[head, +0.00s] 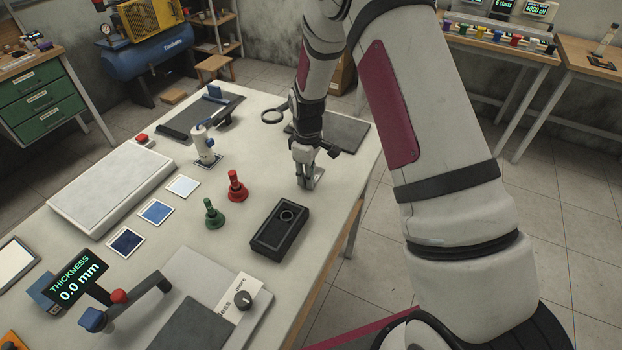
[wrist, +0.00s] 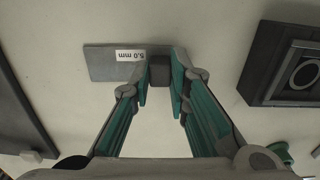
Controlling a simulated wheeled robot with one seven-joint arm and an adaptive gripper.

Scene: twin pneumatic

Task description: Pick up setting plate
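The setting plate is a flat grey plate (wrist: 102,63) with a white "5.0 mm" label and a dark upright block (wrist: 160,73) as its grip. It lies on the white bench top. My gripper (wrist: 161,78) reaches down over it, its teal-padded fingers on both sides of the block. In the head view my gripper (head: 306,180) is low at the bench, right of the red-handled stamp, and the plate (head: 317,178) shows only in part beside the fingers.
A black block with a round recess (head: 280,228) stands in front of my gripper. A red stamp (head: 236,187) and a green one (head: 213,214) stand to its left. A dark mat (head: 345,134) and a magnifier (head: 272,115) lie behind. A thickness gauge (head: 78,278) stands front left.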

